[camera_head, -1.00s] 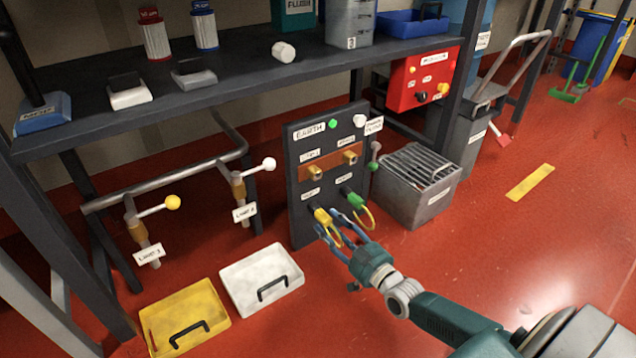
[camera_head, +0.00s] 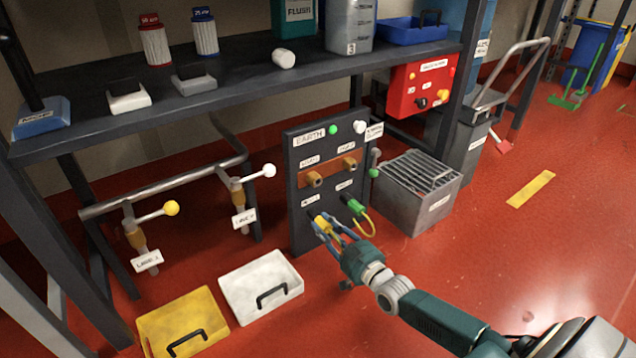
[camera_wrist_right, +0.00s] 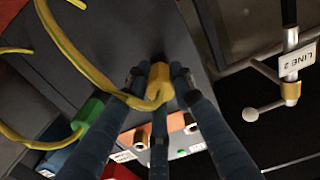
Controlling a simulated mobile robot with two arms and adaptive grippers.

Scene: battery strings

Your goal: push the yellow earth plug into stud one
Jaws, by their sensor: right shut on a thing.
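The dark earth panel (camera_head: 296,225) stands on the floor under the bench. An orange-brown bar on it carries two studs, the left one (camera_head: 313,180) and the right one (camera_head: 349,163); their labels are too small to read. My right gripper (camera_head: 326,229) is shut on the yellow plug (camera_head: 320,219), below the left stud and at the lower left socket. I cannot tell whether the plug is still seated there. In the right wrist view the yellow plug (camera_wrist_right: 159,82) sits between the fingers, with its yellow cable looping away. The green plug (camera_head: 354,205) is at the lower right socket.
A grey vented box (camera_head: 415,215) stands right of the panel. Pipes with a white-knobbed valve (camera_head: 268,171) and a yellow-knobbed valve (camera_head: 171,208) are on the left. White (camera_head: 235,292) and yellow (camera_head: 150,325) trays lie on the floor. The floor at right is mostly clear.

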